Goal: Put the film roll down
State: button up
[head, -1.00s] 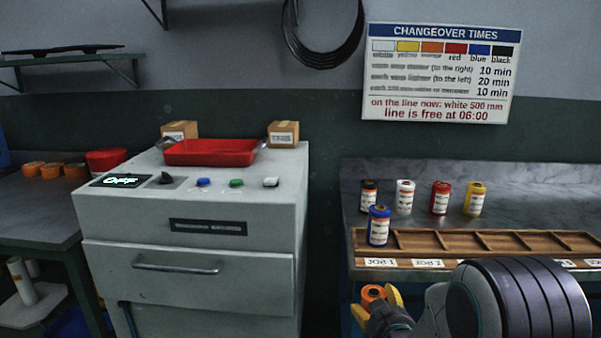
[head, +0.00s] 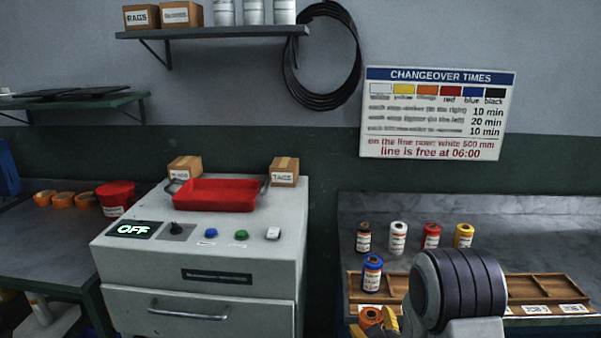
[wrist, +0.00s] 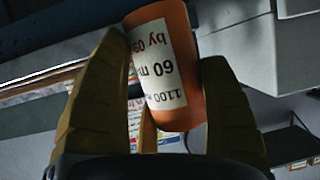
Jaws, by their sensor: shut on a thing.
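My gripper (head: 381,325) is low in the head view, just in front of the wooden rack's front edge, left of my arm. It is shut on an orange film roll (head: 370,317). In the wrist view the orange roll (wrist: 164,65) sits tilted between the yellow fingers (wrist: 150,110), its white label facing the camera. A blue roll (head: 372,274) stands upright in the left end of the wooden rack (head: 535,287). Black (head: 363,238), white (head: 398,238), red (head: 431,236) and yellow (head: 464,236) rolls stand behind the rack. My arm hides the rack's middle.
A grey machine (head: 200,265) with an OFF display and a red tray (head: 215,194) stands at the left. A changeover sign (head: 436,113) hangs on the wall. The grey bench (head: 540,235) is clear behind the rack's right part.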

aim_at(378, 320)
jog(key=shift+s+r+p, duration=0.25)
jog(key=shift+r+p, duration=0.8)
jog(key=shift+p, duration=0.4)
jog(key=shift+s+r+p, duration=0.2)
jog(key=shift+r+p, duration=0.85)
jog(key=shift+p, duration=0.35)
